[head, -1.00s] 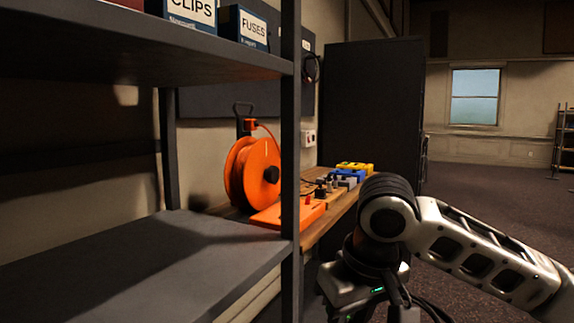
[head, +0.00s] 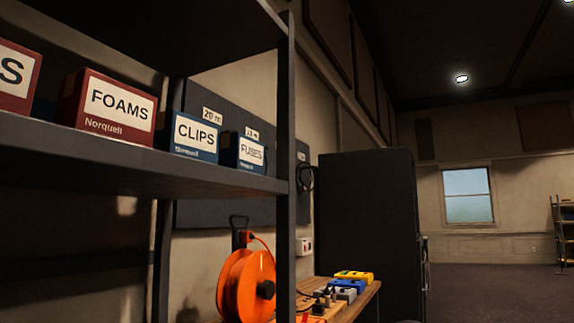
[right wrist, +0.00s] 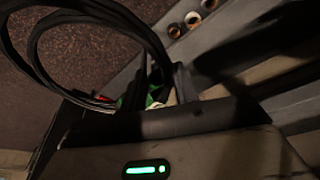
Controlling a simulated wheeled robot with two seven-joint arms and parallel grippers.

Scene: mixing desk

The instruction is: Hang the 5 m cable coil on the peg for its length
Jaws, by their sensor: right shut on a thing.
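My right gripper (right wrist: 157,92) shows in the right wrist view, shut on a black cable coil (right wrist: 84,14). Its loops rise to the upper left; a small green and white part shows between the fingers, and I cannot read a length on it. In the head view a dark wall board (head: 215,88) stands behind the shelf, with labels "20 m" (head: 212,114), a blurred one (head: 251,134), and a small unreadable one (head: 301,157). A dark coil (head: 306,178) hangs under that last label. Pegs are too hidden or small to make out. My left gripper is out of view.
A grey shelf rack (head: 287,160) with boxes, including FOAMS (head: 118,103) and CLIPS (head: 195,135), blocks part of the board. An orange reel (head: 242,287) and small colored boxes (head: 347,285) are on a wooden bench (head: 362,300). A dark cabinet (head: 367,230) stands right of it.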

